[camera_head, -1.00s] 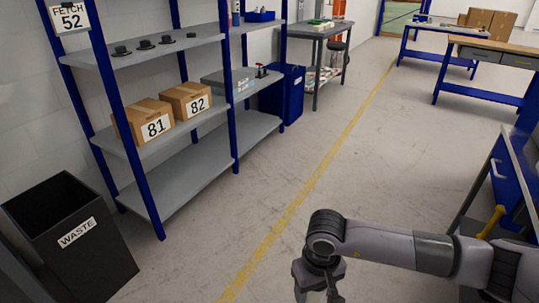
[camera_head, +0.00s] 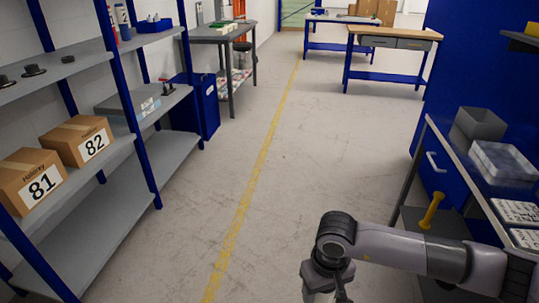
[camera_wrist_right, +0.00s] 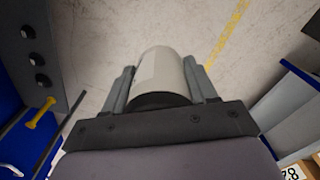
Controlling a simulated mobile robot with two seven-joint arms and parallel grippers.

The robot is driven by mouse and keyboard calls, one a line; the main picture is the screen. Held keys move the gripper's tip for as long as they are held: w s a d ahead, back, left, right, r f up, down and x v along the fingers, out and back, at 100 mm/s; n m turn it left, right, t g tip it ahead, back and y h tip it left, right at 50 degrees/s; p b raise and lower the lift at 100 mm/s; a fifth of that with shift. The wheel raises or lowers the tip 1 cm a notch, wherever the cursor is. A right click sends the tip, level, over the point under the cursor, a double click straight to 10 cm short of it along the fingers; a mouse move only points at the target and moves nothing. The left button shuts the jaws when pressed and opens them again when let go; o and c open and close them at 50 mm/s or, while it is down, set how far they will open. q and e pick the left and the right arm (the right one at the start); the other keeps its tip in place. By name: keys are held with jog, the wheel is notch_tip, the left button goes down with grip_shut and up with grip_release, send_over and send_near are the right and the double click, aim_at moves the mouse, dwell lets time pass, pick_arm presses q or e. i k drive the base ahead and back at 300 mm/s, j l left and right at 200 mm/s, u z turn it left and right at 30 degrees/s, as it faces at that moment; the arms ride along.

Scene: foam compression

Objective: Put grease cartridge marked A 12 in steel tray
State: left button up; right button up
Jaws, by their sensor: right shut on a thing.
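My right gripper (camera_head: 328,290) is at the bottom of the head view, pointing down over the floor. In the right wrist view its two fingers (camera_wrist_right: 162,88) are shut on a pale cylinder (camera_wrist_right: 162,72) with a dark end, like a cartridge. No marking on it can be read. I cannot pick out the steel tray for certain. An open grey metal-looking bin (camera_head: 480,124) stands on the bench at the right. My left gripper is not in view.
At right is a bench with a clear-lidded box (camera_head: 503,162) and a yellow-handled thing (camera_head: 432,210) below. The floor between, with a yellow line (camera_head: 250,185), is clear.

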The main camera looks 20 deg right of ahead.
aim_at(502, 163)
jog(key=i+z, duration=0.8)
jog(key=i, duration=1)
jog(key=i+z, duration=0.3)
jog(key=i+j+z, duration=0.25)
jog(key=l+z, duration=0.15)
jog(key=z, duration=0.95)
